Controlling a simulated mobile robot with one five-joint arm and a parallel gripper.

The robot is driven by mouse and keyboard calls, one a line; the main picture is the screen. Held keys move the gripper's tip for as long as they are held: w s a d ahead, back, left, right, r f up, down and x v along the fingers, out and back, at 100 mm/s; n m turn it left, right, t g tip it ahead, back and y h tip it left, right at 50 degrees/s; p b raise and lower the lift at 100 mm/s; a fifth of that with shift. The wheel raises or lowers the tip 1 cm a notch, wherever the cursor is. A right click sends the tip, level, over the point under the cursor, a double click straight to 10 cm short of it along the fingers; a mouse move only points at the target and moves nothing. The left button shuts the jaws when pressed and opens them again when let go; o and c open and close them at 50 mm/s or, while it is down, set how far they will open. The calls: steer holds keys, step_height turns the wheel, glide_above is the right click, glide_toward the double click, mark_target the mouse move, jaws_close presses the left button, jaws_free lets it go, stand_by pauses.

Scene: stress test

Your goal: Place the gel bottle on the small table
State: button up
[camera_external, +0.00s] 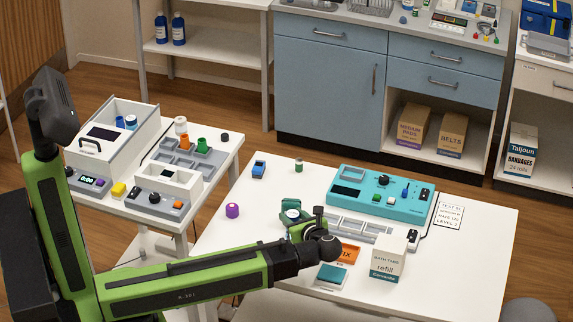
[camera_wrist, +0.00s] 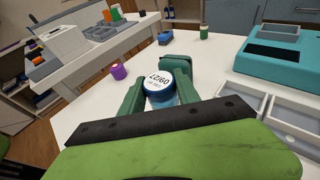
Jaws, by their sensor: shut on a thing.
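My gripper (camera_external: 297,212) is over the near white table (camera_external: 460,270), its green jaws closed around a round bottle, taken as the gel bottle. The bottle's white printed top (camera_external: 293,214) shows between the jaws. In the wrist view, my gripper (camera_wrist: 160,92) has a jaw on each side of the bottle (camera_wrist: 159,80), which has a dark blue rim and a bluish body. Its lower part is hidden, so I cannot tell whether it touches the table. The smaller white table (camera_external: 222,180) stands to the left, with equipment on it.
A purple container (camera_external: 232,211), a blue item (camera_external: 259,169) and a green bottle (camera_external: 299,165) stand near my gripper. A teal device (camera_external: 380,192) and a refill box (camera_external: 388,258) stand right.

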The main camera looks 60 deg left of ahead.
jaws_close()
steer(key=shift+r+p, duration=0.55)
step_height(320, 180, up, 4)
steer(key=p, duration=0.4)
steer(key=s+d+r+p, duration=0.3)
steer(key=d+r+p, duration=0.6)
steer(key=d, duration=0.2)
steer(key=shift+d, duration=0.15)
steer(key=shift+r, duration=0.15)
